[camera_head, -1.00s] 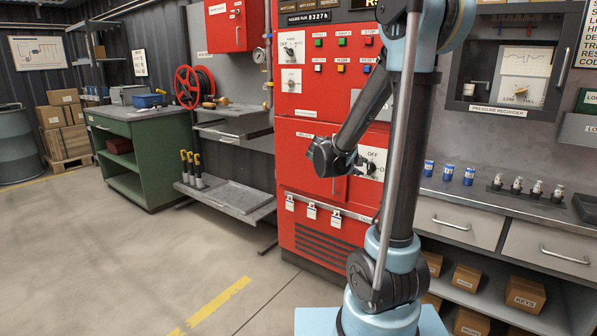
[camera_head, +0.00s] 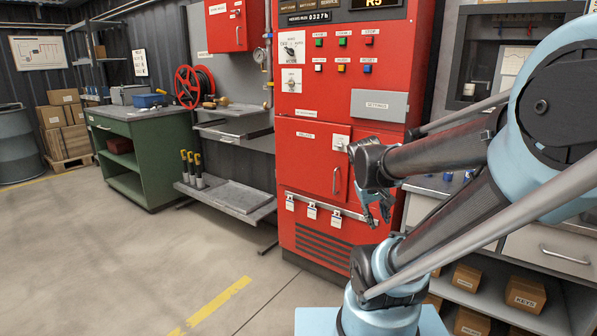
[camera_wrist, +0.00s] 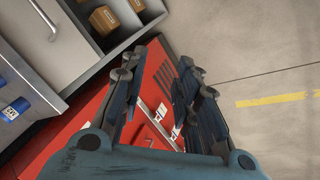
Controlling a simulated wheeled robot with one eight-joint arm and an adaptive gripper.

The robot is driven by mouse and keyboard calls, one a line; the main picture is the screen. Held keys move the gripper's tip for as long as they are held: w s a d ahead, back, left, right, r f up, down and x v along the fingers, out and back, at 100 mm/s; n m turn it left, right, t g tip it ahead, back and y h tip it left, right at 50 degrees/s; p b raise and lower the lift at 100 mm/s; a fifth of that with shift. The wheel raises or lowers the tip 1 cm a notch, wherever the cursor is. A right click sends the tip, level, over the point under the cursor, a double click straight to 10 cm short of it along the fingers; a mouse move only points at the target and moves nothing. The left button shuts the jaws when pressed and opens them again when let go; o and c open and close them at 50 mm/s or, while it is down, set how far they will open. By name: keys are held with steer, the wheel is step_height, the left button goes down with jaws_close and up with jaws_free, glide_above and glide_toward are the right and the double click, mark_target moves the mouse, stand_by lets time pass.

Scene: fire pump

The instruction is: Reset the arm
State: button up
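My gripper (camera_head: 377,217) hangs below my folded arm in the head view, fingers pointing down. It is in front of the lower right of the red fire pump cabinet (camera_head: 305,215). In the wrist view my gripper (camera_wrist: 168,85) shows two dark fingers apart, with nothing between them except the red cabinet (camera_wrist: 95,128) behind. The gripper is open and empty. My arm hides the right edge of the cabinet and part of the workbench.
A grey workbench with drawers (camera_head: 545,248) and boxes (camera_head: 525,294) on its lower shelf stands at the right. A green bench (camera_head: 160,150) and a metal shelf (camera_head: 240,198) are left of the cabinet. The floor (camera_head: 120,270) in front is clear.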

steer(key=s+a+f+m+g+y, duration=0.1)
steer(key=s+a+f+y, duration=0.2)
steer(key=s, duration=0.6)
steer(key=shift+s+a+f+m, duration=0.25)
steer(key=shift+a+f, duration=0.3)
steer(key=shift+a, duration=0.5)
